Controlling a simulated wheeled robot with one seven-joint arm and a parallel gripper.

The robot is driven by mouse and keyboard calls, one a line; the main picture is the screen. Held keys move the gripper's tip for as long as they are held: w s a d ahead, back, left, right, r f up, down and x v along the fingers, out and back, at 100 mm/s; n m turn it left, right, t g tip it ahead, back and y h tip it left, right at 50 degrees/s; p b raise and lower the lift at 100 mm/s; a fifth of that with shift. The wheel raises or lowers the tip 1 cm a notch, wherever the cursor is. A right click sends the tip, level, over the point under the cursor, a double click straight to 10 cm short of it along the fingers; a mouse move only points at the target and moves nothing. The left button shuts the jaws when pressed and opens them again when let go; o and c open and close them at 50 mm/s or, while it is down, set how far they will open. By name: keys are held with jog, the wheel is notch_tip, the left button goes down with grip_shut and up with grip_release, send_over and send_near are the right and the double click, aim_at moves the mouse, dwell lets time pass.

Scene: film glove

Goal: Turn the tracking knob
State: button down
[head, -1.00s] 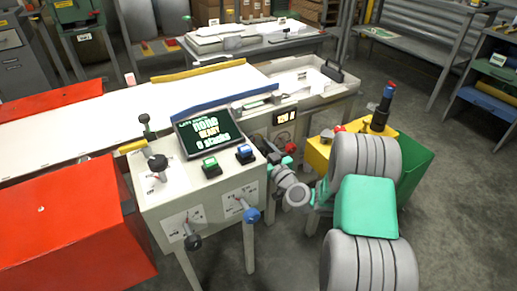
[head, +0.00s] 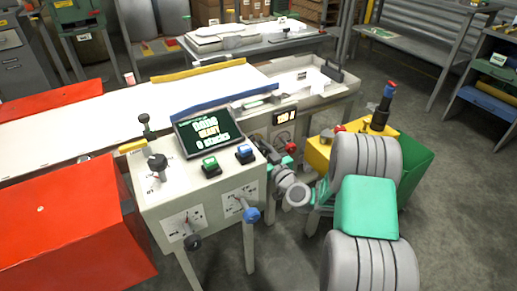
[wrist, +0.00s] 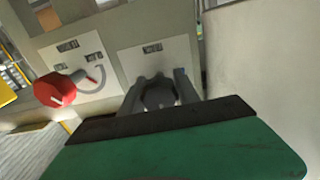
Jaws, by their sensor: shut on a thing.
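In the wrist view, a dark grey round knob (wrist: 160,95) sits on a pale plate (wrist: 150,58) on the machine's panel. The plate's label is too small to read, so I cannot confirm that it is the tracking knob. My gripper (wrist: 160,84) has a finger on each side of this knob and is shut on it. In the head view, my gripper (head: 272,157) is at the machine's front face, and my arm largely hides the knob.
A red knob (wrist: 55,90) is beside it on another plate; it also shows in the head view (head: 291,148). A lit readout (head: 286,117) is above. A control console (head: 165,200) with levers stands left, and a yellow box (head: 318,152) stands right.

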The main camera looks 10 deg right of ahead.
aim_at(264, 154)
jog(key=n+b, duration=0.1)
jog(key=b, duration=0.2)
jog(key=shift+f, duration=0.4)
jog(key=shift+a+n+b, duration=0.1)
jog(key=shift+n+b, duration=0.6)
jog(key=shift+b, duration=0.25)
jog(key=shift+r+n+b, duration=0.3)
jog(key=shift+n+b, duration=0.5)
jog(key=shift+b, duration=0.1)
jog(key=c, duration=0.9)
grip_release()
jog(key=shift+r, duration=0.1)
jog(key=v, duration=0.8)
